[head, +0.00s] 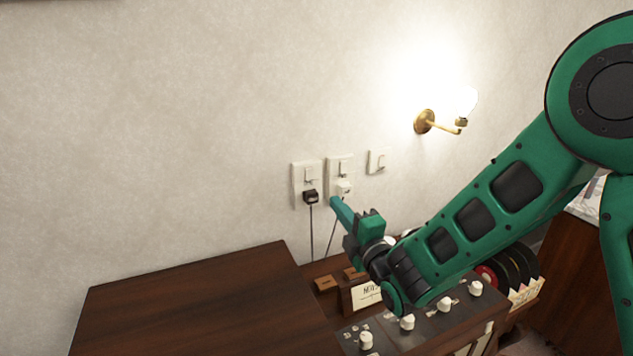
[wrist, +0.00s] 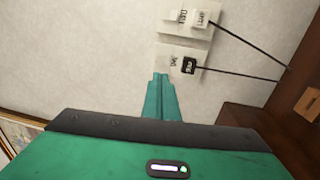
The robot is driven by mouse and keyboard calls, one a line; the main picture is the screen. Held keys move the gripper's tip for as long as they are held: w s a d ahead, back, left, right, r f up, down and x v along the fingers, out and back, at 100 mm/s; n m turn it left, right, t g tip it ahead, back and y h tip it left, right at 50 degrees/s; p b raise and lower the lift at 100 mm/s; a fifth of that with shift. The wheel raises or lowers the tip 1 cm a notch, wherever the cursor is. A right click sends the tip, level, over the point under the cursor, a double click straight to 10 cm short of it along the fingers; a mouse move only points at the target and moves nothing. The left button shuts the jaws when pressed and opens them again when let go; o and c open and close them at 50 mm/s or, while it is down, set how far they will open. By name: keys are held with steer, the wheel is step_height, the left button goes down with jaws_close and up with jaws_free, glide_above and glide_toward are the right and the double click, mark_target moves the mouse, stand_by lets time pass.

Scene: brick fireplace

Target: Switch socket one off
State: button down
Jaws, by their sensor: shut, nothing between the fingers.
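Two white socket plates sit side by side on the wall. The left plate (head: 297,182) has a rocker switch (head: 309,174) above a black plug (head: 310,197). The middle plate (head: 333,166) has a rocker above a white plug (head: 344,188). I cannot tell which is socket one or read the rocker positions. My gripper (head: 335,202) is shut and empty, its tips just below the plugs in the head view. In the wrist view, the shut fingers (wrist: 160,77) point at the edge of the black-plug plate (wrist: 195,53), near its rocker (wrist: 173,62). Contact is unclear.
A separate switch plate (head: 377,161) is to the right, below a lit wall lamp (head: 425,121). A dark wooden cabinet (head: 190,300) and a unit with white knobs (head: 407,322) stand below. Black cords hang from the plugs. The wall at left is bare.

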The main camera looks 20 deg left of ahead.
mark_target(310, 172)
stand_by(0.4)
steer(key=x, duration=1.4)
steer(key=shift+s+a, duration=0.2)
